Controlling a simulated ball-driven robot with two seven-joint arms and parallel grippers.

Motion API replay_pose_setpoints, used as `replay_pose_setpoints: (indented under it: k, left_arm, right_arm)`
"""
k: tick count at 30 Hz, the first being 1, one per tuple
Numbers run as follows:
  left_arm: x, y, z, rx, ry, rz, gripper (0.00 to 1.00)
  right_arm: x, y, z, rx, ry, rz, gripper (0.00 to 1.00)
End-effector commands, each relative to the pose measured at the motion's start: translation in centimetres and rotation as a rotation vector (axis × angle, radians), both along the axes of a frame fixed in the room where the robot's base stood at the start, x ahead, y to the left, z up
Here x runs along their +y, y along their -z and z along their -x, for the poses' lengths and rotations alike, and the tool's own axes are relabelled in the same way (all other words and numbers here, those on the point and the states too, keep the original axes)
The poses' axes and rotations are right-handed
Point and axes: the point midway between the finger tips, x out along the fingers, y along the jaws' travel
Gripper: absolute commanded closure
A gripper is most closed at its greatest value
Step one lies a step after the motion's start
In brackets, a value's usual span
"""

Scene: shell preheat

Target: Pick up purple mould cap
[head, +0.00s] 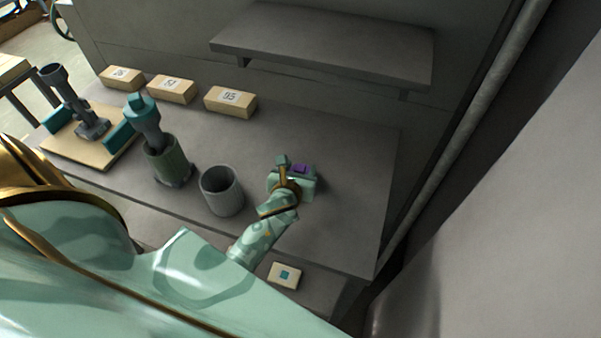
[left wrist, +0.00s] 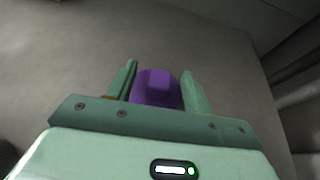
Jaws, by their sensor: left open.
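The purple mould cap (head: 301,169) rests on the grey table (head: 345,180), toward its right part. In the left wrist view the cap (left wrist: 157,86) shows a raised block on top, and it lies between the two green fingers. My left gripper (head: 298,172) is open around the cap, one finger on each side. In the left wrist view the left gripper (left wrist: 158,84) shows small gaps beside the cap; its lower part is hidden by the gripper body. My right gripper is not in view.
A grey cup (head: 222,191) stands left of my left gripper. A green-grey holder (head: 166,162) with a teal-topped tool stands farther left. Numbered wooden blocks (head: 230,102) line the back, below a shelf (head: 325,42). The table's right end is clear.

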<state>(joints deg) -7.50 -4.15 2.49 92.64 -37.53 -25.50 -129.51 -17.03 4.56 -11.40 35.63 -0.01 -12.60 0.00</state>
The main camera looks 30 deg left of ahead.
Motion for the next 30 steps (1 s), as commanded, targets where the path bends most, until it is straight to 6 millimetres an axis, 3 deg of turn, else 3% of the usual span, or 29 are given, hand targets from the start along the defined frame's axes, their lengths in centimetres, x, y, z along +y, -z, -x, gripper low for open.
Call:
replay_pose_setpoints:
  k: [9, 14, 15, 25, 30]
  left_arm:
    - [0.2, 0.3, -0.8, 0.001, 0.0, 0.001, 0.49]
    - [0.2, 0.3, -0.7, 0.001, 0.0, 0.0, 0.94]
    - [0.2, 0.3, -0.7, 0.001, 0.0, 0.0, 0.97]
    - [0.3, 0.0, -0.7, 0.0, 0.0, -0.001, 0.97]
    - [0.3, -1.9, -0.8, -0.002, 0.002, -0.002, 0.97]
  right_arm:
    - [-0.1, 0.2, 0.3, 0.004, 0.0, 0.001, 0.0]
    - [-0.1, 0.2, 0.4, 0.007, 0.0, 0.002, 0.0]
    - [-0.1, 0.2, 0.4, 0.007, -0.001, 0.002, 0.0]
    - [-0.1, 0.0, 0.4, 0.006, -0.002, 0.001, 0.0]
    - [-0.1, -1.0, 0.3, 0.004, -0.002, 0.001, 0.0]
